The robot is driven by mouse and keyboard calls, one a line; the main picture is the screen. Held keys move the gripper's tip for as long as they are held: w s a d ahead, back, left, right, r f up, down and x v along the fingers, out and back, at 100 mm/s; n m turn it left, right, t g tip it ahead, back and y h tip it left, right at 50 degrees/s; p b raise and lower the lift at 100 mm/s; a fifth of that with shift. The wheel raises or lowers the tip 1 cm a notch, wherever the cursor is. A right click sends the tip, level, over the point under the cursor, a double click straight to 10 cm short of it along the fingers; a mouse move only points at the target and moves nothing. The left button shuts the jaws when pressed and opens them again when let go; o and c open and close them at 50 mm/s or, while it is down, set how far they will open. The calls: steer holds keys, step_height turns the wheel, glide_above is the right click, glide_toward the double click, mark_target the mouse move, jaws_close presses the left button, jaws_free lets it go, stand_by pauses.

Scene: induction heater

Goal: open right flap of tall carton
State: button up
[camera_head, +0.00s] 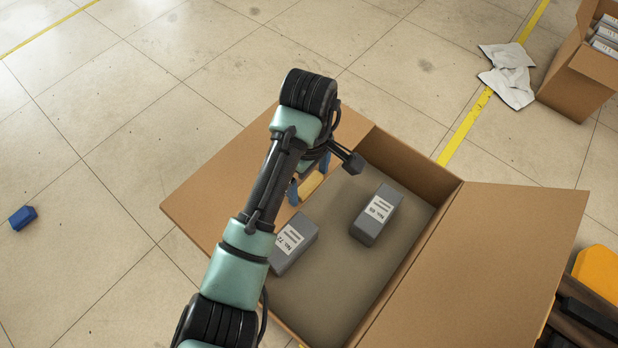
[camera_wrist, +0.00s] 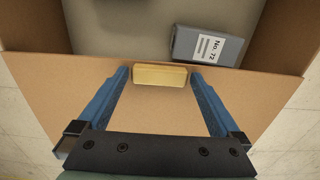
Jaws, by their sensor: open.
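The tall carton (camera_head: 415,165) stands open-topped, its inside showing. One brown flap (camera_head: 490,250) lies folded outward on the right of the head view. Another flap (camera_head: 205,195) spreads outward on the left, partly hidden by my arm; it also appears as the brown panel (camera_wrist: 90,85) in the wrist view. My gripper (camera_head: 309,178) is over the inner part of this left flap. In the wrist view my gripper (camera_wrist: 160,76) is open, its blue fingers on either side of a pale yellow block (camera_wrist: 160,75) with gaps between. I cannot tell whether the block is fixed to the flap.
Inside the carton lie grey boxes marked No. 72 (camera_head: 290,250) and No. 69 (camera_head: 375,220). A blue object (camera_head: 22,217) lies on the floor at left. Crumpled paper (camera_head: 508,75) and another carton (camera_head: 575,85) are at upper right. Left floor is mostly clear.

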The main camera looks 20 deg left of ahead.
jaws_close()
steer(key=shift+r, duration=0.1)
stand_by(0.3)
